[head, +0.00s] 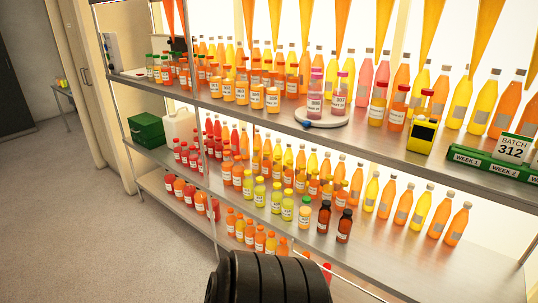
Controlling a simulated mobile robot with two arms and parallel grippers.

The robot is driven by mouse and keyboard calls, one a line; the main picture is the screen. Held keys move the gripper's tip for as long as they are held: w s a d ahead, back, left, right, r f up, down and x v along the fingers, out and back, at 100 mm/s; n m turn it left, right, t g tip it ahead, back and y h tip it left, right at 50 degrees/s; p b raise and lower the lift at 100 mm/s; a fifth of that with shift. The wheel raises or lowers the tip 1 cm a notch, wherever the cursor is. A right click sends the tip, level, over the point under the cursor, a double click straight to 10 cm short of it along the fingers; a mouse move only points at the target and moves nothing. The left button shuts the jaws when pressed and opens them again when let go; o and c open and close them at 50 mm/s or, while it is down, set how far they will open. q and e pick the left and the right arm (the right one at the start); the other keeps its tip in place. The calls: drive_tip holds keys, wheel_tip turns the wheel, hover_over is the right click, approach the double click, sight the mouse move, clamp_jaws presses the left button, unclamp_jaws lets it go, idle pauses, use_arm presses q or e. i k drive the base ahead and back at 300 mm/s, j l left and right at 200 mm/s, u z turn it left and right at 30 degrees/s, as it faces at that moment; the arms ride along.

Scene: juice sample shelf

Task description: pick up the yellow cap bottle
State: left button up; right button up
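Several small bottles of yellow juice with yellow or yellow-green caps (276,197) stand upright on the middle shelf, with white labels. A bottle with a green cap and pale body (304,213) stands at the right end of this group. I cannot tell which one the task names. Neither gripper shows in the head view; only a black ribbed part of my body fills the bottom centre, below the shelf.
Two dark bottles (323,217) stand just right of the yellow group, and orange bottles (313,185) stand close behind. The middle shelf (400,262) is bare along its front right. The upper shelf (330,132) overhangs, holding a round white tray (321,122) and a yellow box (421,136).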

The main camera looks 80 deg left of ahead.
sight(248, 180)
drive_tip(key=u, duration=2.9)
drive_tip(key=i+j+z, duration=0.25)
drive_tip(key=z, duration=0.25)
drive_tip(key=i+j+z, duration=0.15)
drive_tip(key=j+z, duration=0.35)
